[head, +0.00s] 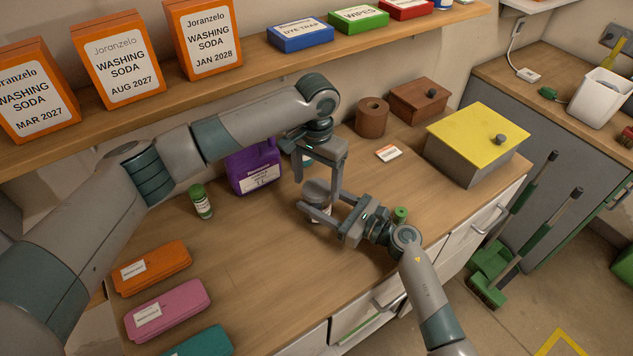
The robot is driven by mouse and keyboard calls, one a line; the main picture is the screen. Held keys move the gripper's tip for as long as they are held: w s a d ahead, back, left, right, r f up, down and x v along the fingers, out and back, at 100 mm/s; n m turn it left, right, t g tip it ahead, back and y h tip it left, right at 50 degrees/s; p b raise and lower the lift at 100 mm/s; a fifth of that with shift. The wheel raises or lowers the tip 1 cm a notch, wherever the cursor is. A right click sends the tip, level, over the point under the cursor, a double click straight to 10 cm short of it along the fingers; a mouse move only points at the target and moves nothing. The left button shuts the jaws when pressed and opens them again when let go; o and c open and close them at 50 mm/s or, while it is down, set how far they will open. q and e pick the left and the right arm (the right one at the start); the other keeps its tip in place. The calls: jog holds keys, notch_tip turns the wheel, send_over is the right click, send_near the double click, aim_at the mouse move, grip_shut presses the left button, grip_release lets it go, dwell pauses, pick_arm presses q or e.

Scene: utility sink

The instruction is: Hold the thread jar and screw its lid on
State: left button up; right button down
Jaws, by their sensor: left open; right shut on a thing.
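The thread jar (325,211) stands on the wooden counter near the middle of the head view, mostly hidden by grippers. A grey round lid (317,188) is at its top; I cannot tell whether it is threaded on. My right gripper (319,207) comes in from the lower right and is shut on the jar's body, one finger on each side. My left gripper (318,184) points down from above. It is open, with its fingers on either side of the lid and apart from each other.
A purple jug (254,167) and a green-capped bottle (200,202) stand left of the jar. A small green item (400,214) is beside my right wrist. A yellow-lidded box (476,143), brown canister (372,118) and wooden box (419,99) stand behind. Folded cloths (168,309) lie front left.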

pick_arm(q)
notch_tip(320, 180, up, 12)
jog(key=shift+f, duration=0.25)
dwell(0.4)
pick_arm(e)
jog(key=c, duration=0.6)
grip_release()
jog(key=shift+d, duration=0.1)
jog(key=shift+s+d+f+b, duration=0.1)
jog(key=shift+s+d+b, duration=0.25)
jog(key=shift+d, duration=0.1)
pick_arm(q)
notch_tip(320, 180, down, 6)
jog(key=b, duration=0.5)
jog(key=shift+f+b, duration=0.15)
jog(key=shift+b, duration=0.15)
pick_arm(e)
jog(key=v, duration=1.5)
jog(key=shift+s+d, duration=0.3)
jog(key=shift+d, duration=0.15)
pick_arm(q)
jog(key=shift+d+f, duration=0.1)
jog(key=shift+d, duration=0.05)
pick_arm(e)
jog(key=shift+s+d, duration=0.1)
